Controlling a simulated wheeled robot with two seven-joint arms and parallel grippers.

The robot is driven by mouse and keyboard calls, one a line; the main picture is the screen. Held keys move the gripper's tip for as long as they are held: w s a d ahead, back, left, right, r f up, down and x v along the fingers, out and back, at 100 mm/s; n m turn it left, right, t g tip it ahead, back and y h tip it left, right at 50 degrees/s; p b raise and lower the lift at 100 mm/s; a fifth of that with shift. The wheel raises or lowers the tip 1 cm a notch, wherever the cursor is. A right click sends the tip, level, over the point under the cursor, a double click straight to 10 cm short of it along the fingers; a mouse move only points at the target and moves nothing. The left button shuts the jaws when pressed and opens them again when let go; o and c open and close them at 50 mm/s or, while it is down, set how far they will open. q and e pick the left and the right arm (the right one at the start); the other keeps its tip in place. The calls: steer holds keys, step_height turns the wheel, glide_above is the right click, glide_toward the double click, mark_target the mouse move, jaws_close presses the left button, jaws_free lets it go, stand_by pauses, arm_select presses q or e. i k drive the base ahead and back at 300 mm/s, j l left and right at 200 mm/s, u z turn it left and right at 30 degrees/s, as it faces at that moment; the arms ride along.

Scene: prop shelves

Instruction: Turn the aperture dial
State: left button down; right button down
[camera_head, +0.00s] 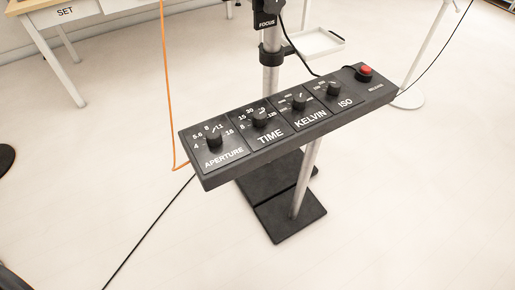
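The aperture dial (214,141) is a black knob at the left end of a dark control panel (290,134) on a metal stand. Its scale reads 4, 5.6, 8, 11 and 16. A light pointer mark on it seems to lean up and right, near the 11, but it is small. The label APERTURE is below the dial. Neither of my grippers is in view, and nothing covers the dial.
The time dial (260,119), Kelvin dial (299,103), ISO dial (333,89) and red release button (365,70) follow rightward. An orange cable (168,90) hangs behind the panel's left end. A white tray (314,43) is behind. The floor in front is clear.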

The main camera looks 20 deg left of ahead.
mark_target(214, 136)
steer(key=k+u, duration=0.2)
steer(key=u, duration=0.85)
